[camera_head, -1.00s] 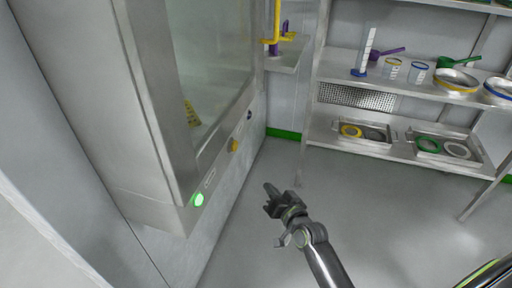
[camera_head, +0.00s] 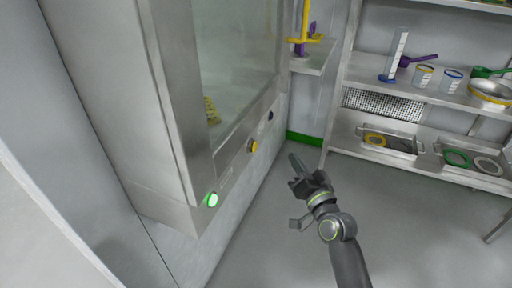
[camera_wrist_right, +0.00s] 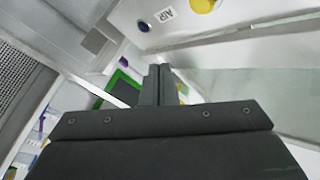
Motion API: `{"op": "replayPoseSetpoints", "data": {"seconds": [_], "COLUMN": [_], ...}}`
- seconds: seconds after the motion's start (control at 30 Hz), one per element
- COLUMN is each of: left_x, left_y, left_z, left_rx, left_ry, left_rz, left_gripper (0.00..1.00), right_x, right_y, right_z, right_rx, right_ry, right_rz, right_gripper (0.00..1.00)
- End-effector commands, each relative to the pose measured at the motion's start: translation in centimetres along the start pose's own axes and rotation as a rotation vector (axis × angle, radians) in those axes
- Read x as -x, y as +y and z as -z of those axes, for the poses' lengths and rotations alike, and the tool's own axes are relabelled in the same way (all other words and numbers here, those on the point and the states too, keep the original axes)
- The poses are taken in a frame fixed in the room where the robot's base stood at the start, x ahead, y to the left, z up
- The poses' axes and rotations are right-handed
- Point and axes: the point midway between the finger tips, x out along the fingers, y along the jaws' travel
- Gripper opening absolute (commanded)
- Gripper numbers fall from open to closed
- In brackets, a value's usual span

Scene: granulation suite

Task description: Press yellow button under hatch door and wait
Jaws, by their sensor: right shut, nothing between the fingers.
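The yellow button (camera_head: 252,146) is on the steel ledge below the glass hatch door (camera_head: 235,70) in the head view. In the right wrist view the yellow button (camera_wrist_right: 203,5) is at the top edge, beside a label reading "AIR". My right gripper (camera_head: 294,160) is shut and empty, to the right of the yellow button and apart from it. In the right wrist view its closed fingers (camera_wrist_right: 157,80) point away from the camera. My left gripper is not in view.
A lit green button (camera_head: 212,199) and a dark blue button (camera_head: 270,115) flank the yellow one. A shelf rack (camera_head: 345,138) with trays, cups and scoops stands at the right. The grey floor is open.

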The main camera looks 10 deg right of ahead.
Motion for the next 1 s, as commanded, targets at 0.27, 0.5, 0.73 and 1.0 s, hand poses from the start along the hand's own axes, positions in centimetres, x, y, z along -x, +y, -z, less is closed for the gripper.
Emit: {"op": "replayPoseSetpoints", "data": {"seconds": [0.27,0.5,0.73,1.0], "left_x": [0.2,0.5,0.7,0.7], "left_y": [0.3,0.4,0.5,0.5], "left_z": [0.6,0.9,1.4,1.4], "left_rx": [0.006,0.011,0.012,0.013], "left_ry": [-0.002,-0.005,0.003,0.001], "left_rz": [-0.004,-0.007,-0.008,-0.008], "left_gripper": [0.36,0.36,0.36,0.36], "right_x": [-2.8,-4.7,-5.3,-5.3], "right_y": [-2.1,-3.4,-3.9,-4.0], "right_z": [-2.1,-3.4,-3.9,-3.9], "right_rx": [-0.004,-0.002,0.000,0.001], "right_ry": [0.000,0.000,-0.001,-0.001], "right_rz": [0.001,0.001,0.001,0.001], "right_gripper": [0.00,0.00,0.00,0.00]}}
